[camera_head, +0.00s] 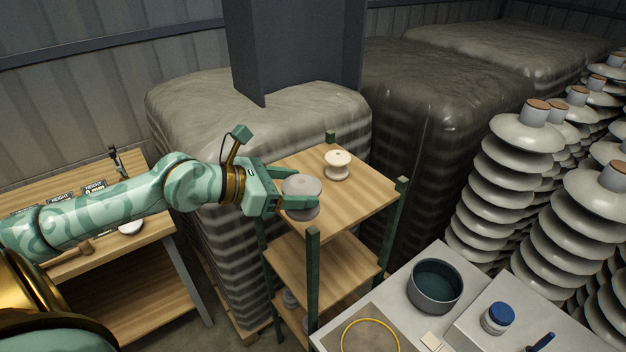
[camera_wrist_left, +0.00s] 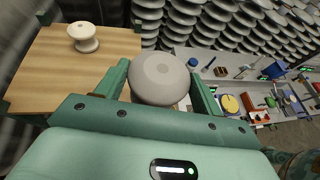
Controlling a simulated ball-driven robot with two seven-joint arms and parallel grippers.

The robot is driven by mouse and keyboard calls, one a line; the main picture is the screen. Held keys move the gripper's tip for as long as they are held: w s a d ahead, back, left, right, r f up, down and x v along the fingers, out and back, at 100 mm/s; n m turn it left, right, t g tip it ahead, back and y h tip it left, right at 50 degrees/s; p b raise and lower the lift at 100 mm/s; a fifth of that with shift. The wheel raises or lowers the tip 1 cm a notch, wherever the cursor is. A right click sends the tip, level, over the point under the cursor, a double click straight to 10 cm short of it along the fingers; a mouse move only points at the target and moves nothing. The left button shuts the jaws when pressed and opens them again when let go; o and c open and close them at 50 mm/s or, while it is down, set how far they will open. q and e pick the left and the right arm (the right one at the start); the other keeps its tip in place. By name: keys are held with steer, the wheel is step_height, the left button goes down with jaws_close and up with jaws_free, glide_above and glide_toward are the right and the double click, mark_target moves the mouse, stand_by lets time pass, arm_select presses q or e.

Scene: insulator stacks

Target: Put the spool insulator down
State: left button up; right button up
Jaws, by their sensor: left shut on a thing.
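A grey, round-topped spool insulator (camera_head: 301,186) is between the fingers of my left gripper (camera_head: 306,189), which is shut on it. It also shows in the left wrist view (camera_wrist_left: 160,78), its wide top facing the camera and its lower part mostly hidden. It is at the near left part of the wooden top shelf (camera_head: 352,207); I cannot tell whether its base touches the wood. A cream spool insulator (camera_head: 338,164) stands upright on the same shelf farther back, apart from my gripper; it also shows in the wrist view (camera_wrist_left: 83,37). My right gripper is not in view.
Green posts (camera_head: 313,262) rise at the shelf's corners. The shelf's right part is bare. A grey table (camera_head: 392,296) with a dark pot (camera_head: 435,286) and a blue-lidded jar (camera_head: 497,318) stands in front right. A wooden bench (camera_head: 150,228) is left; wrapped pallets (camera_head: 300,120) stand behind.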

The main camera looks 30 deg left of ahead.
arm_select(q)
steer(key=w+a+f, duration=0.2)
steer(key=w+f, duration=0.2)
steer(key=w+a+f, duration=0.1)
steer(key=w+f, duration=0.3)
steer(key=w+a+f+p, duration=0.1)
steer(key=w+a+f, duration=0.1)
steer(key=w+f, duration=0.2)
steer(key=shift+w+a+f, duration=0.15)
steer(key=shift+a+f, duration=0.1)
steer(key=shift+a, duration=0.05)
steer(key=shift+f, duration=0.2)
steer(key=o, duration=1.4)
steer(key=shift+c, duration=0.2)
steer(key=shift+r, duration=0.1)
